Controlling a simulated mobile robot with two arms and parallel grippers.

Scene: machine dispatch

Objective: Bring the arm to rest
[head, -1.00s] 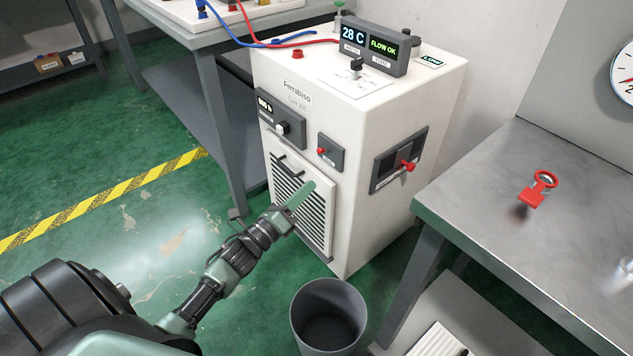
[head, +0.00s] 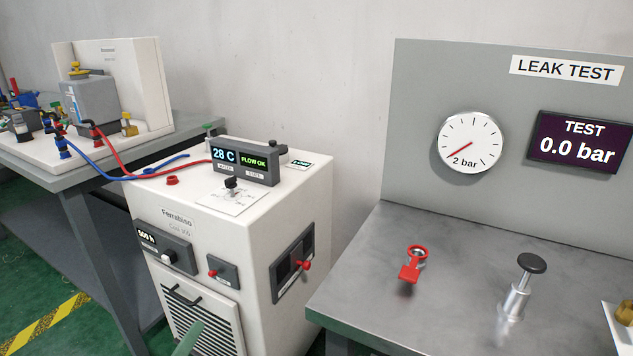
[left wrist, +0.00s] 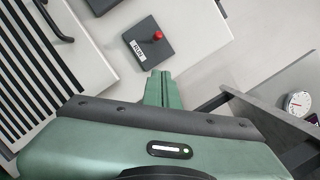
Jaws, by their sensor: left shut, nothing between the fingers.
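My left gripper shows in the head view only as a green fingertip (head: 188,340) at the bottom edge, in front of the chiller's grille. In the left wrist view my left gripper's fingers (left wrist: 158,86) are together with nothing between them. They point toward the white chiller (head: 240,235), below its small grey panel with a red knob (left wrist: 158,36). Whether the fingertips touch the chiller cannot be told. The rest of my left arm is outside the head view. My right gripper is not in view.
The chiller's display (head: 245,162) reads 28 C and FLOW OK. A grey metal table (head: 450,270) on the right carries a red clamp (head: 412,264) and a black-topped plunger (head: 520,285). A leak test screen (head: 578,142) reads 0.0 bar. Hoses (head: 110,155) cross to the left bench.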

